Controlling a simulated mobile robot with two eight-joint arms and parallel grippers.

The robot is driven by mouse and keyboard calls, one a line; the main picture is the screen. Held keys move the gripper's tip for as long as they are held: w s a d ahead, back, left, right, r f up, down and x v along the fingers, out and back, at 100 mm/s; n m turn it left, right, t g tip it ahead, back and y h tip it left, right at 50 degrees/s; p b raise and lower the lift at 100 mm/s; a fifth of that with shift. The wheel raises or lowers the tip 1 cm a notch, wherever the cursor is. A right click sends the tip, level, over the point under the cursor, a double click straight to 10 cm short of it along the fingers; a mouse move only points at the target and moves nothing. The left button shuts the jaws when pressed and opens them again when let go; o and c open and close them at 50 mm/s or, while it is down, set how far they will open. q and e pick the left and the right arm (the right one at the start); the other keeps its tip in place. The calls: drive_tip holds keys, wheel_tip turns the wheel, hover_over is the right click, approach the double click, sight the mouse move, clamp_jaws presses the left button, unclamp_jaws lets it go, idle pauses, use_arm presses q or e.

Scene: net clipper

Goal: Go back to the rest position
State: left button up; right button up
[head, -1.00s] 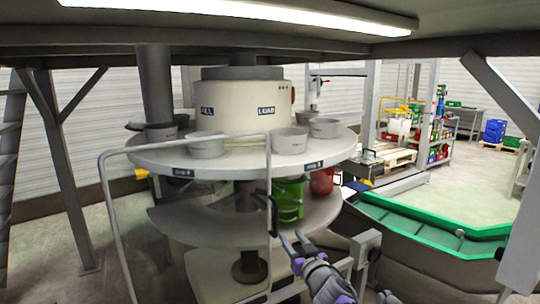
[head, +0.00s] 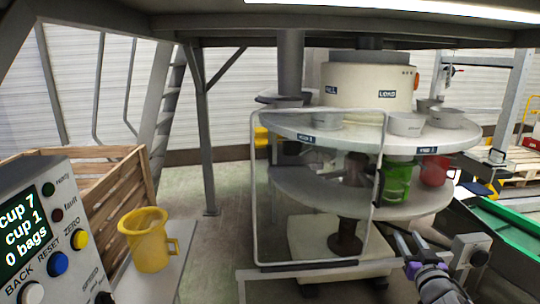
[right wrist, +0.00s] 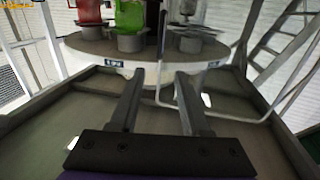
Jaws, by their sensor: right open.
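My right gripper (head: 409,246) is in the lower right of the head view, in front of the round two-level machine (head: 300,131). Its two fingers are apart with nothing between them. In the right wrist view the open fingers (right wrist: 156,98) point toward the machine's round plate (right wrist: 85,47), with a clear gap before it. A green container (head: 398,182) and a red container (head: 434,171) stand on the machine's lower level. My left gripper is not in the head view.
A control panel (head: 35,235) with a screen and buttons stands at the lower left. A yellow jug (head: 150,245) stands beside it, with a wooden crate (head: 125,190) behind. A metal rail frame (head: 254,215) fronts the machine. A green conveyor (head: 510,222) runs at the right.

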drive_tip(key=s+a+f+g+p, duration=0.3)
drive_tip(key=s+a, duration=0.3)
drive_tip(key=s, duration=0.4)
drive_tip(key=s+a+f+n+g+y+p, duration=0.1)
drive_tip(key=s+a+f+g+p, duration=0.2)
drive_tip(key=s, duration=0.8)
drive_tip(key=s+a+f+g+y+p, duration=0.1)
drive_tip(key=s+a+f+g+p, duration=0.2)
drive_tip(key=s+a+f+g, duration=0.3)
drive_tip(key=s+a+f, duration=0.2)
drive_tip(key=s, duration=0.3)
drive_tip(key=shift+a+f, duration=0.15)
drive_tip(key=shift+a, duration=0.25)
